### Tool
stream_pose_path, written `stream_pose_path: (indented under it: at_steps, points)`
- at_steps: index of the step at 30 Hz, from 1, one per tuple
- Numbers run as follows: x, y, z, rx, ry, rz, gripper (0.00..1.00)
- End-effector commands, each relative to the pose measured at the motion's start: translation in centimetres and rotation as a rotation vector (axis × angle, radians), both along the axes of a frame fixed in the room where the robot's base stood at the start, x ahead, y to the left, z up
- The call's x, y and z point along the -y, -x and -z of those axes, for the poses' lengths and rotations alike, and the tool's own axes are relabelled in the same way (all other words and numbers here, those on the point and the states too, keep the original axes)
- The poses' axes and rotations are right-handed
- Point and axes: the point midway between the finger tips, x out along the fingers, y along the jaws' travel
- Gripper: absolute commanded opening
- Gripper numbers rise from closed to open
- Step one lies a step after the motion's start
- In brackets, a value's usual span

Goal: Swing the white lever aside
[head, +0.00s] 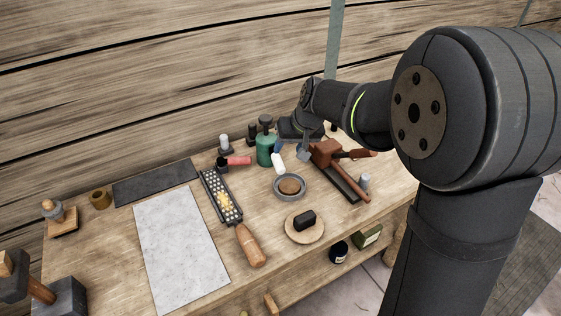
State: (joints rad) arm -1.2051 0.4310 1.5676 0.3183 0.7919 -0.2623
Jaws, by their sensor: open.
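A short white rounded piece (278,163), which appears to be the white lever, stands tilted on the workbench just right of a green bottle (266,148). Its base and pivot are too small to make out. My gripper (291,151) is low over the back of the bench, just above and to the right of the white piece. Its fingers are apart with nothing seen between them. I cannot tell whether a finger touches the white piece.
A grey round dish (289,194) with brown contents lies in front of the white piece. A wooden mallet (343,174) lies to the right. A black block rests on a round wooden board (304,230). A rasp (221,196) and pale slab (183,246) are left.

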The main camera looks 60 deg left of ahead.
Motion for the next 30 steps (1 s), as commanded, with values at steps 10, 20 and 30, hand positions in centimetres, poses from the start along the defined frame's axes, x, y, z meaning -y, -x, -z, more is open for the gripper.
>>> stream_pose_path:
  at_steps: [10,20,30]
  points:
    - [-2.8,0.6,6.3,0.000,0.003,0.001,0.49]
    - [-3.9,0.7,8.5,0.001,-0.001,0.001,0.49]
    - [-3.9,0.7,8.6,0.001,-0.001,0.001,0.35]
